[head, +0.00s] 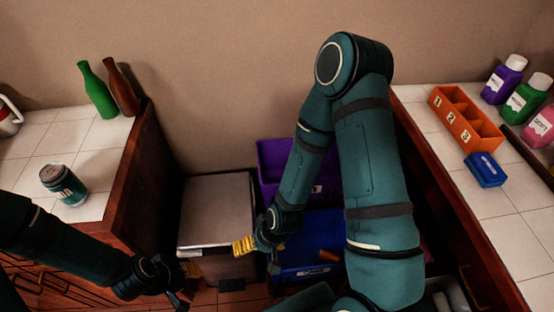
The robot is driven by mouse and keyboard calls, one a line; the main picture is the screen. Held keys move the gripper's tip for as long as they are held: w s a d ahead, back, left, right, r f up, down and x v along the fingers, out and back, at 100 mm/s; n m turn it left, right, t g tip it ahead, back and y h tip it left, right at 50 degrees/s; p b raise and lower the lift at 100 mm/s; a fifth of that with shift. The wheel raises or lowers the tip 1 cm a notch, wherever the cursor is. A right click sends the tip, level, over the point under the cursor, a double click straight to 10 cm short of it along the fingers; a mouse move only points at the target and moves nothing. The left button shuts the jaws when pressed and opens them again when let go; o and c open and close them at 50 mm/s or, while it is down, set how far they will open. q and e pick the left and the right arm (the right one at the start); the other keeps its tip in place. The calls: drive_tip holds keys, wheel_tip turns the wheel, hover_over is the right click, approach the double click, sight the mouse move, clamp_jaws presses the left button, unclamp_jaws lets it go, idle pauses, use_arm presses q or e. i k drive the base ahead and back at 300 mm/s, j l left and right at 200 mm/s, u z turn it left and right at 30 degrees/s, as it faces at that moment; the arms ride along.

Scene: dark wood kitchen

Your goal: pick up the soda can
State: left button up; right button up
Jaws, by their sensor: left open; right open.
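The soda can (64,185) is dark teal with a pale band and stands upright on the left white-tiled counter (30,155), near its front edge. My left gripper (188,285) is at the bottom of the head view, to the right of the can and apart from it, beyond the counter's edge. It is open, and its fingers are dark and partly hard to make out. My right gripper (258,245) hangs in the gap between the counters, with yellow finger pads showing. It is open and well to the right of the can.
A green bottle (98,92) and a brown bottle (122,88) stand behind the can. A grey-topped box (215,210), a purple bin (270,160) and a blue bin (300,272) fill the gap. The right counter holds an orange numbered organizer (465,120), a blue box (485,170) and labelled bottles (503,80).

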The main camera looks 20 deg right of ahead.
sight(57, 177)
drive_tip(key=k+j, duration=0.6)
drive_tip(key=j, duration=0.15)
drive_tip(key=k+j, duration=0.65)
drive_tip(key=j, duration=0.1)
